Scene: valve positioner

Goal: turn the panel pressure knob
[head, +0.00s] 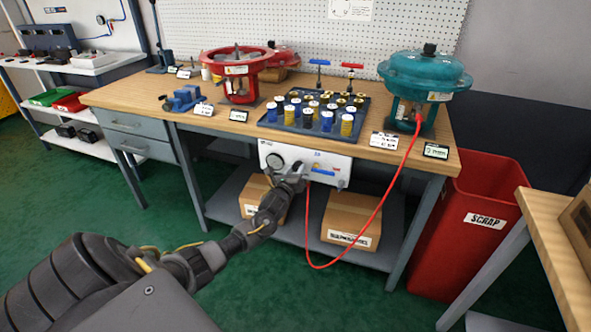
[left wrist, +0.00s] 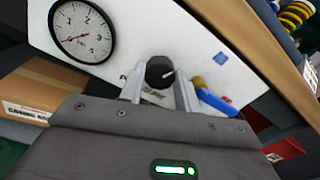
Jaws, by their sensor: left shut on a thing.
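The white pressure panel (head: 328,172) hangs under the front edge of the workbench. Its round gauge (left wrist: 82,32) has a red needle pointing to the lower left, near the low end of the scale. In the head view the gripper mostly hides the knob. A blue-handled valve (left wrist: 214,98) is just right of the fingers. My right gripper is not in view.
A red hose (head: 372,222) loops from the panel down and up to the teal actuator (head: 424,76) on the bench (head: 180,100). Cardboard boxes (head: 350,217) stand on the shelf below. A red scrap bin (head: 465,225) stands at the right.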

